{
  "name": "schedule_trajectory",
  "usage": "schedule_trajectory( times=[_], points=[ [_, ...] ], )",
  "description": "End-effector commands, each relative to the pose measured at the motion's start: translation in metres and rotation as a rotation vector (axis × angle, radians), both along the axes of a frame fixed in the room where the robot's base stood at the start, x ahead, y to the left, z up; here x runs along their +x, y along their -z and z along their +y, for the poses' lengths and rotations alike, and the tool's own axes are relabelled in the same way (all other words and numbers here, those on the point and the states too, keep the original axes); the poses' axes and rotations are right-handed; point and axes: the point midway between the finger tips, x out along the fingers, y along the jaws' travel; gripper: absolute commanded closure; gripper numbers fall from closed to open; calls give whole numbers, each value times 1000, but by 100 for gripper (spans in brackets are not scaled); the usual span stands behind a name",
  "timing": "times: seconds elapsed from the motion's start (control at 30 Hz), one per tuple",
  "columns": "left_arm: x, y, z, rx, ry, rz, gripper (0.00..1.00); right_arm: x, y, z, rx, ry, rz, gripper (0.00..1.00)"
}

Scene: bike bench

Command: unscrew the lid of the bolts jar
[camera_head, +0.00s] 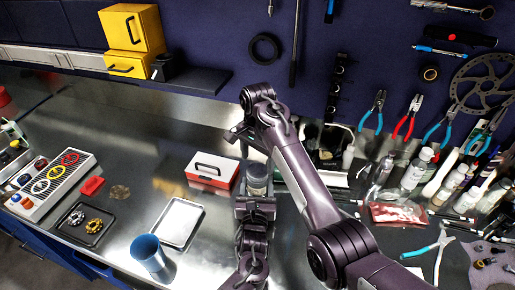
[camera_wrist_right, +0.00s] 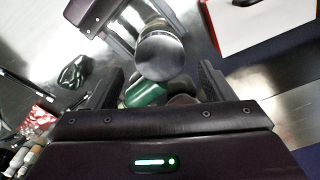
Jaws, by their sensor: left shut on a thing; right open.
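The bolts jar (camera_head: 257,185) stands upright on the bench, with its upper part showing in the head view. My left gripper (camera_head: 255,206) is shut on the jar from the near side. In the right wrist view the jar's round grey lid (camera_wrist_right: 160,54) lies just beyond the fingertips. My right gripper (camera_head: 241,131) is above the jar in the head view. Its two fingers (camera_wrist_right: 160,72) are spread apart and empty, and do not visibly touch the lid. The jar's contents cannot be made out.
A red-and-white box (camera_head: 212,170) stands close left of the jar. A silver tray (camera_head: 181,222) and a blue cup (camera_head: 148,252) are further left. Bottles (camera_head: 415,170) and a red-white packet (camera_head: 397,213) crowd the right side. A dark green object (camera_wrist_right: 145,93) shows between my right fingers.

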Motion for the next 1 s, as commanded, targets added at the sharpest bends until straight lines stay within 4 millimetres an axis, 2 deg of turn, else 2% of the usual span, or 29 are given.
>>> schedule_trajectory(
  times=[0.1, 0.23, 0.6, 0.93, 1.0],
  points=[
    [0, -1, 0, 0, 0, -1, 100, -1, 18, 0, -1, -1, 2, 25],
    [0, -1, 0, 0, 0, -1, 100, 0, 30, 0, -1, -1, 1, 25],
    [0, -1, 0, 0, 0, -1, 100, 0, 36, 0, 0, -2, -1, 25],
    [0, -1, 0, 0, 0, -1, 100, 0, 36, 0, 1, -2, -1, 68],
    [0, -1, 0, 0, 0, -1, 100, 0, 36, 0, 0, -4, -1, 71]
  ],
)
